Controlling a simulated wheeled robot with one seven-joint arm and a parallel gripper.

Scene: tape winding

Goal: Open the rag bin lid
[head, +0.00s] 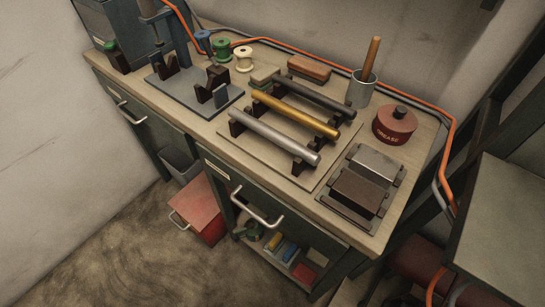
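A red box (202,205) stands on the floor below the bench, left of the middle of the head view. It looks like the rag bin. Its flat red top appears shut, and a pale metal bar handle (179,220) sits at its front left edge. The bench partly overhangs its far right side, and its inside is hidden. A dark grey open-topped bin (178,166) stands just behind it. My gripper is not in view.
A wooden-topped bench (190,118) carries rods, spools, a red grease tin (394,125) and metal blocks. A drawer handle (257,207) juts out right of the red box. A lower shelf holds small items. The floor (120,255) in front is clear.

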